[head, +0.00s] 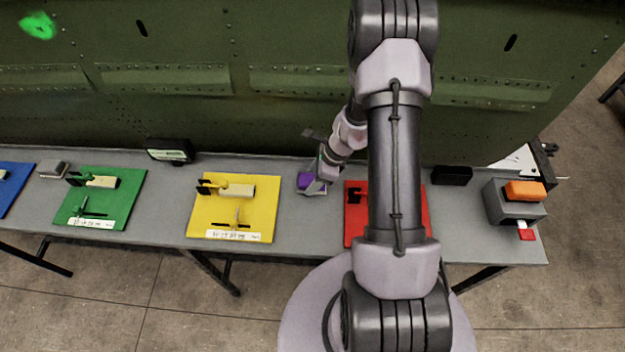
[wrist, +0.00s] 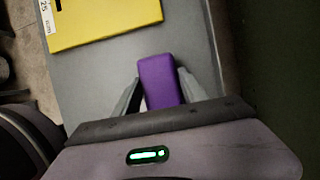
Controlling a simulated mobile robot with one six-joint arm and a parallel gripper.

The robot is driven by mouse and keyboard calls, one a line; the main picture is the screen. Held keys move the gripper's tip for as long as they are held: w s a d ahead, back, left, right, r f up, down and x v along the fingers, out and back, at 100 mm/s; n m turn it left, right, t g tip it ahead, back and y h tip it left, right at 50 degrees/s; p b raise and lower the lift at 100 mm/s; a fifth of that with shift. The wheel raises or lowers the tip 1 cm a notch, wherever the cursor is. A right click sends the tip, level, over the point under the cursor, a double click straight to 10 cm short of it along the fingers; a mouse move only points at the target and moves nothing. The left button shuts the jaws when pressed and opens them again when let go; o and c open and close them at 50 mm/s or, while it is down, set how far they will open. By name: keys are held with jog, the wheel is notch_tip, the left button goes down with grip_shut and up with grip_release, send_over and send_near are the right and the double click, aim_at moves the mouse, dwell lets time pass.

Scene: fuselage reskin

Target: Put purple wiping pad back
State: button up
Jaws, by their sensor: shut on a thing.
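The purple wiping pad (wrist: 159,80) is a block between the two fingers of my gripper (wrist: 160,90) in the wrist view. The fingers are shut on its sides. In the head view the pad (head: 308,181) shows at the end of my arm, over the grey bench between the yellow board and the red board. My gripper (head: 318,185) partly covers it there. I cannot tell whether the pad touches the bench or hangs just above it.
The grey bench (head: 287,230) carries a yellow board (head: 262,215), a green board (head: 125,200), a red board (head: 355,230) and a blue board (head: 14,190). A grey box (head: 505,205) with an orange block (head: 525,191) stands at right. The green fuselage panel (head: 240,120) rises behind.

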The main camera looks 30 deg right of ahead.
jog(key=o, duration=1.3)
jog(key=p+v, duration=0.4)
jog(key=v, duration=0.8)
jog(key=s+a+r+n+t+h, duration=0.1)
jog(key=a+r+n, duration=0.55)
jog(key=r, duration=0.45)
jog(key=s+a+r+n, duration=0.1)
jog(key=a+r+n, duration=0.5)
jog(key=r, duration=0.4)
jog(key=s+a+r+n+t, duration=0.1)
jog(key=s+a+r+n, duration=0.3)
jog(key=s, duration=0.2)
jog(key=s+a+r+n+t, duration=0.1)
jog(key=s+a+r+n, duration=0.3)
jog(key=s, duration=0.3)
notch_tip(320, 180, down, 15)
jog(key=b, duration=1.5)
jog(key=shift+w+d+r+h, duration=0.15)
jog(key=shift+w+r+h, duration=0.05)
jog(key=shift+h, duration=0.2)
